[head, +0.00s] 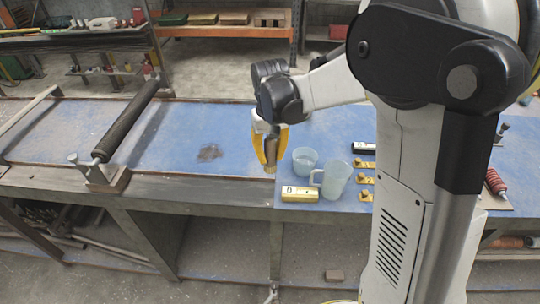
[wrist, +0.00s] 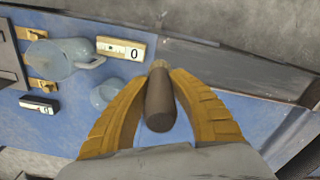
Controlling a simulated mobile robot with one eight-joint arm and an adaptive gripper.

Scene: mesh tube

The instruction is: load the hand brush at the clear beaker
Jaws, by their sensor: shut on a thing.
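My gripper (head: 270,158) is shut on the hand brush, its two yellow fingers on either side of the brown handle. The brush (wrist: 160,100) shows in the wrist view with pale bristles at its far end; in the head view the bristles (head: 269,170) point down. A clear, handleless beaker (head: 304,161) stands upright on the blue bench, just right of the brush. It also shows in the wrist view (wrist: 104,94), partly behind the left finger. The brush is beside the beaker, not inside it.
A clear jug with a handle (head: 336,180) stands close right of the beaker. A yellow labelled block (head: 300,194) lies in front. A black labelled block (head: 363,148) and several yellow brackets (head: 364,164) lie further right.

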